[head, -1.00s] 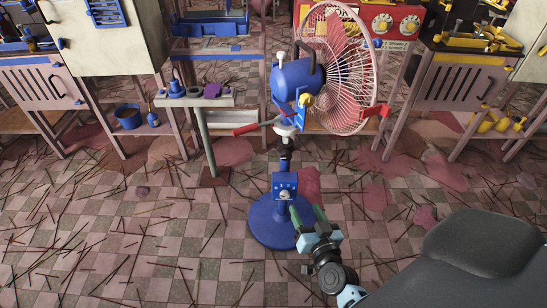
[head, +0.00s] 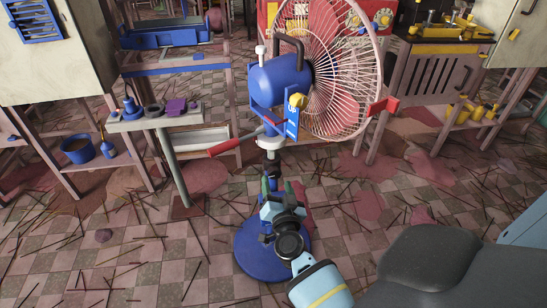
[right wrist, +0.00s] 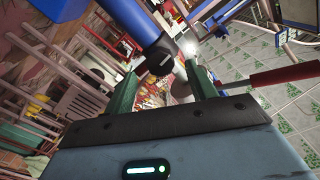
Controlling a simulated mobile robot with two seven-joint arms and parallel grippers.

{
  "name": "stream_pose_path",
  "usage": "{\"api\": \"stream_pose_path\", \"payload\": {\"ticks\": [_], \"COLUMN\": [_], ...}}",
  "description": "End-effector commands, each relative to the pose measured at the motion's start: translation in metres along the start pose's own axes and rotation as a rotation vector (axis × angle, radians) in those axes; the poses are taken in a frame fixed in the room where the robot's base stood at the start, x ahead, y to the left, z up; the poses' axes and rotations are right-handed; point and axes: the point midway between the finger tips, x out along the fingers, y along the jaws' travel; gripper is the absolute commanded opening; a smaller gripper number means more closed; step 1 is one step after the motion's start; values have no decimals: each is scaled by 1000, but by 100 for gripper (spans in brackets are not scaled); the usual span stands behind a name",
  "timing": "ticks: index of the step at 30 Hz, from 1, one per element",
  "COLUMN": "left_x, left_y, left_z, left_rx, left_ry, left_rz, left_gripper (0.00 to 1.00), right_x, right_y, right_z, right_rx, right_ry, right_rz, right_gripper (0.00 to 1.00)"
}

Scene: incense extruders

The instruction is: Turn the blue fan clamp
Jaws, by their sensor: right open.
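The blue fan (head: 275,80) stands on a pole above a round blue base (head: 255,262). A white collar (head: 270,142) joins the pole to the fan head, and a red-handled lever (head: 224,147) sticks out left of it. A yellow knob (head: 297,100) sits on the blue bracket (head: 291,125). My right gripper (head: 278,187) is open at the pole, below the collar. My left gripper is out of view.
A narrow side table (head: 158,120) with small parts stands left of the fan. Workbenches and cabinets line the back. The fan's wire cage (head: 345,95) overhangs to the right. Thin sticks litter the tiled floor, which is otherwise open in front.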

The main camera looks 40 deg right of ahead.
Motion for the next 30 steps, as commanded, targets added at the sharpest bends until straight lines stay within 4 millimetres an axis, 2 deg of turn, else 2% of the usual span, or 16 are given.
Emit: {"api": "stream_pose_path", "payload": {"ticks": [3, 9, 21, 30], "left_x": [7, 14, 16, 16], "left_y": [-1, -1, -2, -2], "left_z": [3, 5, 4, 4], "left_rx": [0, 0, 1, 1], "left_ry": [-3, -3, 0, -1], "left_rz": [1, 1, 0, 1], "left_gripper": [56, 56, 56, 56], "right_x": [19, 41, 48, 48], "right_y": [1, 1, 0, 0], "right_z": [2, 2, 1, 1], "right_rx": [-1, -3, -2, -2], "right_ry": [0, -2, -1, -1], "right_rz": [0, -1, -1, -1], "right_gripper": [56, 56, 56, 17]}}
